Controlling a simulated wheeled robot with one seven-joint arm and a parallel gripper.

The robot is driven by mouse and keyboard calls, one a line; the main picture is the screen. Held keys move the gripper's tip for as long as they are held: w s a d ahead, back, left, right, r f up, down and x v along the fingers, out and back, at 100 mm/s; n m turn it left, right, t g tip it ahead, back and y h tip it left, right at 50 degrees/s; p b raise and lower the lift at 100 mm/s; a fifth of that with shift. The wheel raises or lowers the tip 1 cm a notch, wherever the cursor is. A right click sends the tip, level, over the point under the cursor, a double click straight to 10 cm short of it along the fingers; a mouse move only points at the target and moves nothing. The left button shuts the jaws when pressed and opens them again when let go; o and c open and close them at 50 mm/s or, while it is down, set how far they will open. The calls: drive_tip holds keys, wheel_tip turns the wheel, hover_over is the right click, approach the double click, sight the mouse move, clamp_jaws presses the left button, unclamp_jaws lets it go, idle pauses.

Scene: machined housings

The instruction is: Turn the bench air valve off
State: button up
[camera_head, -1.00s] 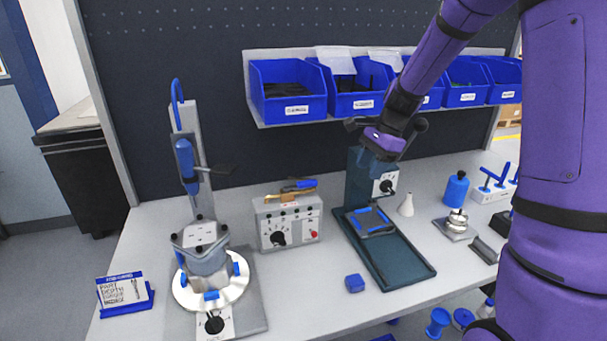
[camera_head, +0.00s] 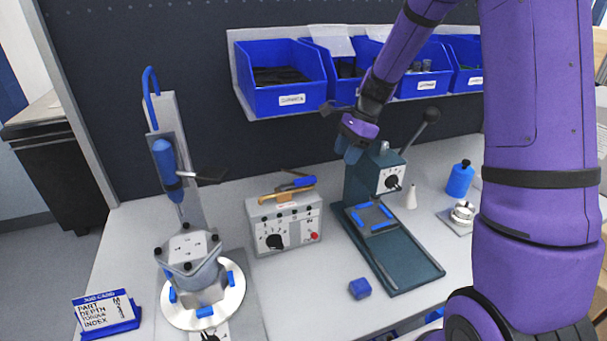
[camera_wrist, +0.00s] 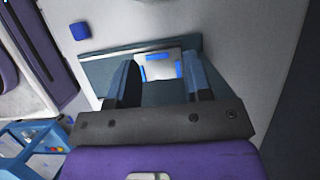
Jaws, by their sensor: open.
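No part in view is plainly labelled as the air valve. A grey control box (camera_head: 284,226) stands mid-bench with a black dial, a small red button and tools on top. A teal bench press (camera_head: 362,180) to its right carries a white dial plate with a black knob (camera_head: 392,182). Another dial plate (camera_head: 212,334) at the left fixture's foot is cut by the frame edge. My gripper (camera_head: 348,148) is open and empty, above the bench by the press's upper left. In the wrist view, the open fingers (camera_wrist: 161,82) point toward the teal tray (camera_wrist: 96,72).
The left fixture holds a grey housing (camera_head: 190,255) on a round plate. A blue block (camera_head: 360,288) lies before the tray (camera_head: 420,268). A card stand (camera_head: 108,315) is at front left. Blue bins (camera_head: 280,80) hang behind my arm. A white cone and blue bottle (camera_head: 460,180) stand right.

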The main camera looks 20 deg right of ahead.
hover_over(303, 179)
drive_tip(key=d, duration=0.2)
drive_tip(key=shift+d, duration=0.1)
drive_tip(key=x, duration=0.3)
drive_tip(key=shift+f, duration=0.3)
drive_tip(key=shift+a+f, duration=0.4)
drive_tip(key=shift+f, duration=0.2)
drive_tip(key=shift+c, duration=0.3)
clamp_jaws()
